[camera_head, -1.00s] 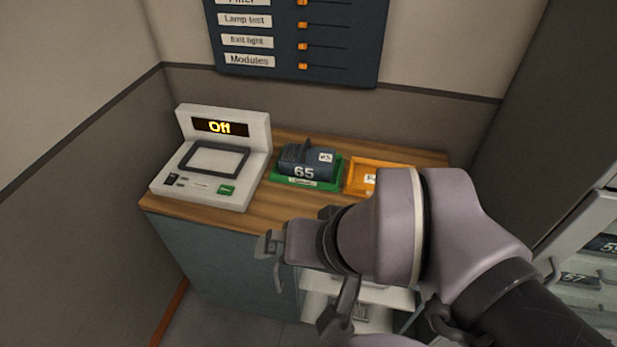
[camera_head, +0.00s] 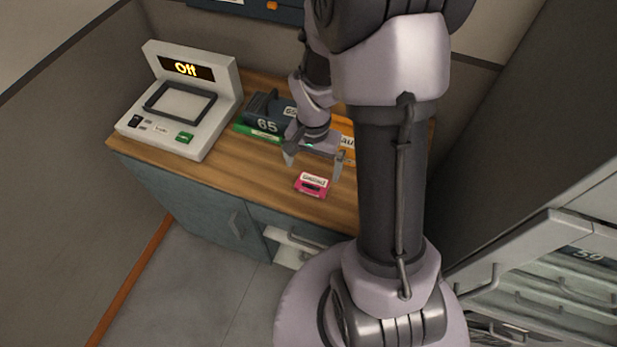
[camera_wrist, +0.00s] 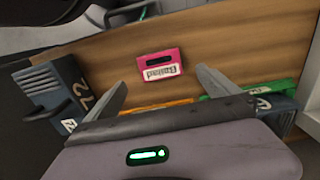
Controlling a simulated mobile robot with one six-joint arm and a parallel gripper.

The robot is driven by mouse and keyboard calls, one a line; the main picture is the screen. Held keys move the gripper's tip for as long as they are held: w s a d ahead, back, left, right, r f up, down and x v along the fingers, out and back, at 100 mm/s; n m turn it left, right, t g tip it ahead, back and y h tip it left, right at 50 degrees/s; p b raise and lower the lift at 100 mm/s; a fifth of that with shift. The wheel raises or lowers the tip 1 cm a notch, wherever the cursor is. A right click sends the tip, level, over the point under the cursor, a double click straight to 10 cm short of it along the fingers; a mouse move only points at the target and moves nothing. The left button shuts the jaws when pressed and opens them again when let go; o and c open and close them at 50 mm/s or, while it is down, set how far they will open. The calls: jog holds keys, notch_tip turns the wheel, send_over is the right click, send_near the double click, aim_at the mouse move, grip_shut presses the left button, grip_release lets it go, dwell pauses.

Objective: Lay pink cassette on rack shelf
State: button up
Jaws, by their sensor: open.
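The pink cassette (camera_head: 313,184) lies flat on the wooden counter near its front edge, with a white label strip on it. It also shows in the wrist view (camera_wrist: 161,64), ahead of the space between my fingers. My gripper (camera_head: 314,163) is open and empty just behind and above the cassette, apart from it. In the wrist view the two fingers (camera_wrist: 161,90) are spread wide. Which part is the rack shelf I cannot tell for sure; a cabinet with white shelves or drawers (camera_head: 560,300) stands at the right.
A console reading "Off" (camera_head: 185,95) stands on the counter's left. A dark module marked 65 (camera_head: 266,113) sits on a green tray (camera_head: 256,133). A module marked 72 shows in the wrist view (camera_wrist: 55,90). The wooden counter (camera_head: 225,165) is bare left of the cassette.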

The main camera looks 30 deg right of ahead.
aim_at(312, 183)
notch_tip(312, 183, down, 8)
jog(key=b, duration=0.3)
jog(key=shift+r, duration=0.25)
jog(key=c, duration=1.5)
